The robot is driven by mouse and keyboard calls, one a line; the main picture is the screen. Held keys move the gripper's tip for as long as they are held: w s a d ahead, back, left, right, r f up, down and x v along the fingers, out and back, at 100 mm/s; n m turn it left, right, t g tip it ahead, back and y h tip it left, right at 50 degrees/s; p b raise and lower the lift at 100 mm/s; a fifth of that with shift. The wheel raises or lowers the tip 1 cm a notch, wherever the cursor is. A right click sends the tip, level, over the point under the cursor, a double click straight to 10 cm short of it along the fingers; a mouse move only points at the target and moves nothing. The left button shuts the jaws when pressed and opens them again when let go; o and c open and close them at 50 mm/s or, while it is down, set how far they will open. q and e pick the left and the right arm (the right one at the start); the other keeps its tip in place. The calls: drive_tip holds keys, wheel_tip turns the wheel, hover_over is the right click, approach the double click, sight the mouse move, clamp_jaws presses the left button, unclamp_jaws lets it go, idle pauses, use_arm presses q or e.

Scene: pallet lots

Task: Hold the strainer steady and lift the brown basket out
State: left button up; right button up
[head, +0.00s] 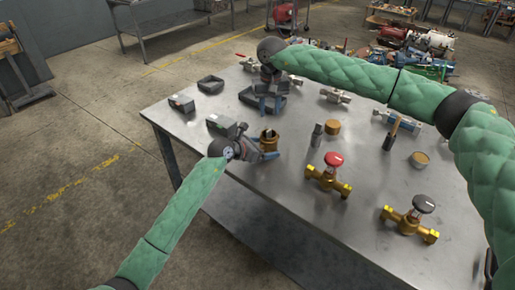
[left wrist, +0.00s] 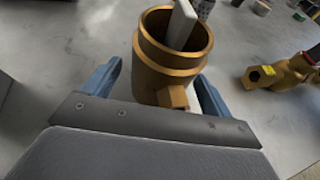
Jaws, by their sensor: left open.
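The strainer (head: 269,136) is a bronze, open-topped cylinder with a hex boss on its side, upright near the table's left front edge. It also shows in the left wrist view (left wrist: 172,60). A pale flat bar (left wrist: 181,24) stands up out of its mouth; I cannot make out the brown basket inside. My left gripper (head: 264,150) is open, its blue fingers on either side of the strainer in the left wrist view, with visible gaps. My right gripper (head: 270,98) points down behind the strainer, apart from it; its fingertips are unclear.
A red-wheel valve (head: 328,178) and a black-wheel valve (head: 411,218) lie to the right. A brown cylinder (head: 333,127), a grey bottle-like part (head: 316,136) and a tan cup (head: 419,160) stand on the metal table (head: 290,230). Dark trays (head: 210,84) are at the back left.

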use_arm(q)
drive_tip(key=shift+w+d+f, duration=0.2)
drive_tip(key=shift+w+d, duration=0.2)
drive_tip(key=shift+d, duration=0.05)
